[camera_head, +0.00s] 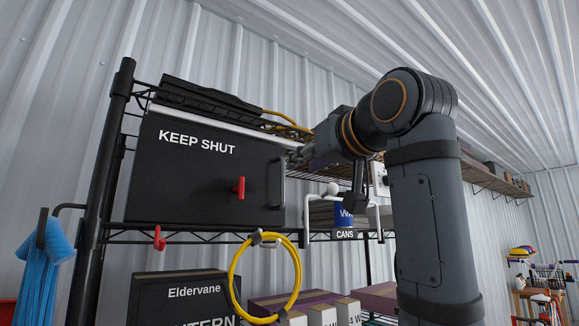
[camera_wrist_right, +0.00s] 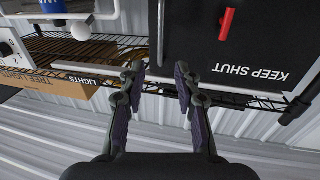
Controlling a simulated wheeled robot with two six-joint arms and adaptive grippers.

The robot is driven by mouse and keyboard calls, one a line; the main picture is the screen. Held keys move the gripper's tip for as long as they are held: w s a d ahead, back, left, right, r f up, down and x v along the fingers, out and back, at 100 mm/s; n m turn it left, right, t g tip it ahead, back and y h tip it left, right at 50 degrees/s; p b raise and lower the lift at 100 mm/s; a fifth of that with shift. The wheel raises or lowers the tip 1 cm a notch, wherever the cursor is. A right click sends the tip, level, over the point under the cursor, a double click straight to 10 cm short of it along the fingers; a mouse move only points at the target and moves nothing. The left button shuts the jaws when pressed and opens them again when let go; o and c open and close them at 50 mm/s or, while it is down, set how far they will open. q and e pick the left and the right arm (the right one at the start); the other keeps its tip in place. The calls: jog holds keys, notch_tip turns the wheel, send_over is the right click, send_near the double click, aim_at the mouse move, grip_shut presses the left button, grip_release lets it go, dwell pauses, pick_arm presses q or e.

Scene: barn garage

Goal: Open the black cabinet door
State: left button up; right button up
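The black cabinet door (camera_head: 190,180), labelled KEEP SHUT, looks closed on the wire shelf. Its upright grey handle (camera_head: 279,185) is near the right edge. In the right wrist view the door (camera_wrist_right: 260,35) is upside down at the upper right, with the handle (camera_wrist_right: 160,35) at its left edge. My right gripper (camera_head: 297,156) is beside the top of the handle. In its wrist view the gripper (camera_wrist_right: 158,75) is open and empty, its two fingers apart, with the handle's end ahead in line with the gap. I see no contact. My left gripper is out of view.
A red hook (camera_head: 239,187) sticks out from the door. A white wire basket labelled CANS (camera_head: 344,235) with a blue can (camera_head: 344,214) hangs right of the cabinet. A yellow cable loop (camera_head: 234,275) hangs below it. A black shelf post (camera_head: 105,150) stands at the left.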

aim_at(284, 178)
jog(key=p+x, duration=0.1)
jog(key=x, duration=0.5)
jog(key=shift+a+p, duration=0.25)
jog(key=shift+p, duration=0.15)
jog(key=x, duration=0.2)
jog(key=shift+w+f+p, duration=0.25)
jog(key=shift+p, duration=0.1)
jog(key=shift+w+a+f+p, duration=0.2)
jog(key=shift+w+p, duration=0.1)
jog(key=shift+w, duration=0.35)
jog(key=shift+s+d+r, duration=0.1)
jog(key=shift+s+d, duration=0.05)
jog(key=shift+s, duration=0.2)
jog(key=shift+c, duration=0.7)
jog(key=shift+w, duration=0.1)
jog(key=shift+c, duration=1.2)
jog(key=shift+w, duration=0.1)
jog(key=shift+c, duration=1.2)
grip_shut()
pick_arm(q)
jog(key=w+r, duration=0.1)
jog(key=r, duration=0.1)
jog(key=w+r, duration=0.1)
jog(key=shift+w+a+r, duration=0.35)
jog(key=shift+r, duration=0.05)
